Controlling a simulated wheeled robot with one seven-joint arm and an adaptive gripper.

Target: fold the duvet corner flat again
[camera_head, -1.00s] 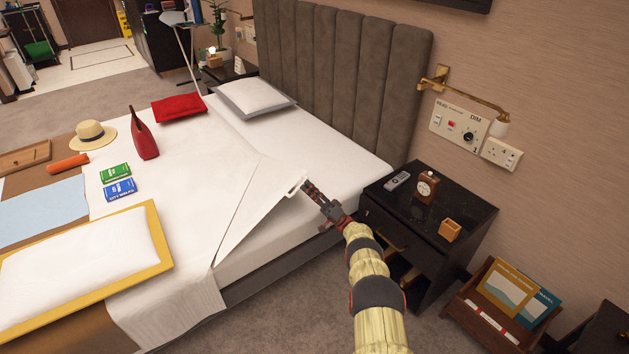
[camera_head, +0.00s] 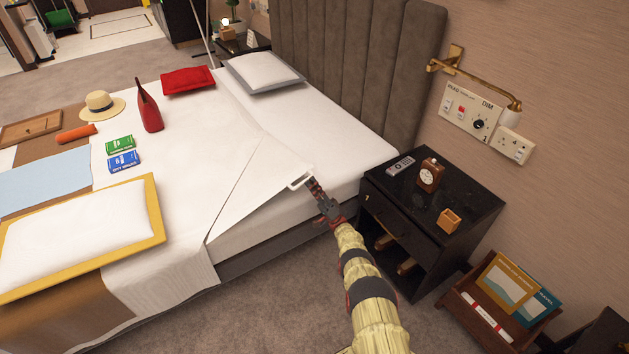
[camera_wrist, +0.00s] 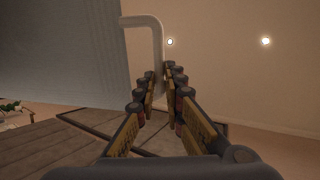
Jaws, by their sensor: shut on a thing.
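The white duvet (camera_head: 180,200) covers the bed, and its near corner flap (camera_head: 255,180) is a raised triangle near the headboard-side edge. A pale loop-like handle (camera_head: 297,183) is at the tip of this flap. My gripper (camera_head: 314,184) is shut on the handle, above the mattress edge beside the nightstand. In the wrist view, the fingers (camera_wrist: 160,78) close around the handle's bar (camera_wrist: 157,45). The duvet cloth (camera_wrist: 65,80) hangs at the left there. The flap's underside is hidden in the head view.
A black nightstand (camera_head: 460,188) with a remote (camera_head: 401,166), clock (camera_head: 430,174) and small orange box (camera_head: 448,221) stands right of my arm. A rack of brochures (camera_head: 508,300) is on the floor.

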